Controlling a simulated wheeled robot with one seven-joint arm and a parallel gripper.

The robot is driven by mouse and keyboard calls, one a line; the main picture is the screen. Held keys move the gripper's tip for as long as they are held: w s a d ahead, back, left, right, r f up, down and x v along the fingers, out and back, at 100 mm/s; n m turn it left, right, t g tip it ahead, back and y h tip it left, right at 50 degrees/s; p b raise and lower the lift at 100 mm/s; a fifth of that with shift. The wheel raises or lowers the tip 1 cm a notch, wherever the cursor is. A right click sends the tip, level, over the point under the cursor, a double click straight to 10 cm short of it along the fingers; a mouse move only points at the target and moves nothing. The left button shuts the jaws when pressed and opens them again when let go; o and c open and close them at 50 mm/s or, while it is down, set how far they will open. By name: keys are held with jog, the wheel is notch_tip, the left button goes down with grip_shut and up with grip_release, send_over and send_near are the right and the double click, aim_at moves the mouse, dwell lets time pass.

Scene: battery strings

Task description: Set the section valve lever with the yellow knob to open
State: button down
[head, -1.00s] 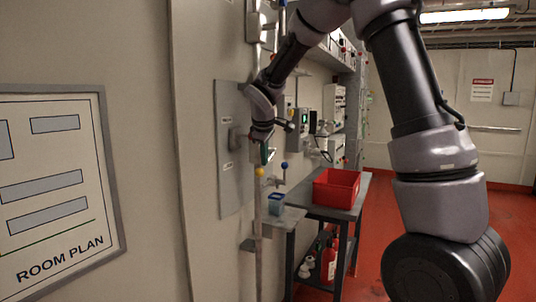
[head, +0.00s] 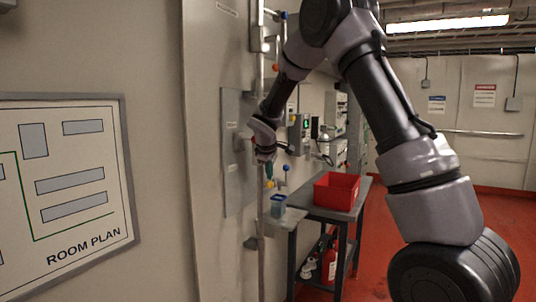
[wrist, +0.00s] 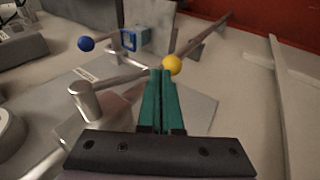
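The section valve lever ends in a yellow knob (wrist: 172,65). In the wrist view its metal bar (wrist: 115,80) runs from a round silver hub (wrist: 86,101) at the left to the knob. The yellow knob (head: 271,184) shows small in the head view, just below my fingertips. My gripper (wrist: 163,73) has green fingers that lie close together, shut, with nothing seen between them. Their tips overlap the bar's end just below the knob in the wrist view; I cannot tell if they touch it. In the head view my gripper (head: 269,172) points down by the wall.
A vertical pipe (head: 261,250) runs along the wall.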

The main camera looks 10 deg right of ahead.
jog(key=shift+w+d+f, duration=0.55)
jog(key=shift+w+f, duration=0.2)
jog(key=shift+f, duration=0.15)
jog(key=shift+w+d+f, duration=0.35)
jog(key=shift+w, duration=0.15)
